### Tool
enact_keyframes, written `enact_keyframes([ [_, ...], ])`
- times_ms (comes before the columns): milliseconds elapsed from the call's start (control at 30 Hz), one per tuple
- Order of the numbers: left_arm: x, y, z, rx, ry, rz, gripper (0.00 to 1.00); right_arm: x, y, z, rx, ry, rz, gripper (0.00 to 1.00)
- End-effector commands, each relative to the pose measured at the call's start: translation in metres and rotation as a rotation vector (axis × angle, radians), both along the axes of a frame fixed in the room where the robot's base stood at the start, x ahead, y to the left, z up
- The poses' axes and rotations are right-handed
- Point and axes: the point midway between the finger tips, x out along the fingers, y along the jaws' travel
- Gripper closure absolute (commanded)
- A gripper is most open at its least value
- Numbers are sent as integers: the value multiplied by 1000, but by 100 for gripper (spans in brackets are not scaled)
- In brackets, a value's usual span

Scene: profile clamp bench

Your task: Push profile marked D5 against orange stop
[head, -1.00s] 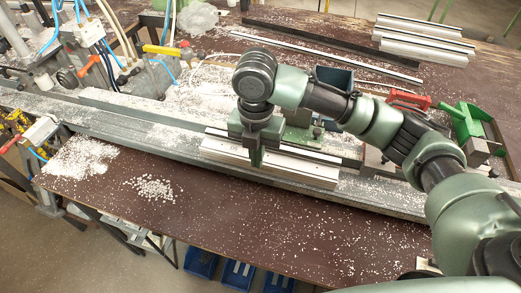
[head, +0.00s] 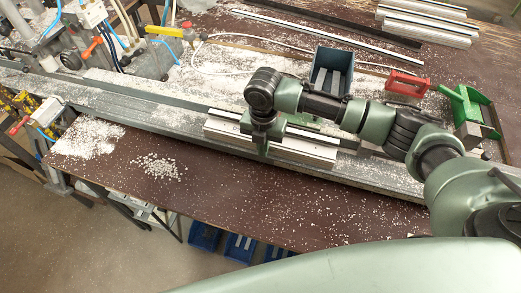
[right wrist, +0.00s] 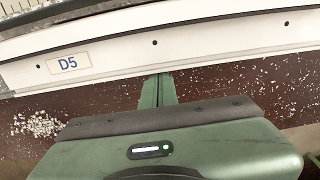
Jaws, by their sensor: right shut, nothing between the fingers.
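The profile (head: 312,149) is a long pale bar lying along the grey rail on the bench. In the right wrist view its white side (right wrist: 215,45) carries a D5 label (right wrist: 68,64) near the left. My right gripper (head: 262,146) is shut and empty, pointing down at the front side of the profile, left of its middle. Its fingers also show in the right wrist view (right wrist: 158,90), at the profile's lower edge; I cannot tell if they touch. My left gripper is not in view. I cannot clearly pick out the orange stop.
Hoses and clamps crowd the left. White granules (head: 158,166) lie on the brown bench top (head: 230,200), whose front is otherwise clear.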

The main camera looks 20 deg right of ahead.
Motion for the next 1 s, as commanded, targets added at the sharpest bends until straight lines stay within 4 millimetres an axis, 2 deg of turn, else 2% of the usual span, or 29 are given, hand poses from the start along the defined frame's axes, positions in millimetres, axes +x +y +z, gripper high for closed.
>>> enact_keyframes([
  [367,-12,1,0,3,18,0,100,2,-1,0,1,-1,0,100],
  [600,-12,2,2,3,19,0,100,20,-12,1,1,1,-1,100],
  [867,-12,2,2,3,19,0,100,20,-13,1,0,-2,-1,100],
  [1000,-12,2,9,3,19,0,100,17,-9,3,0,-2,-1,100],
])
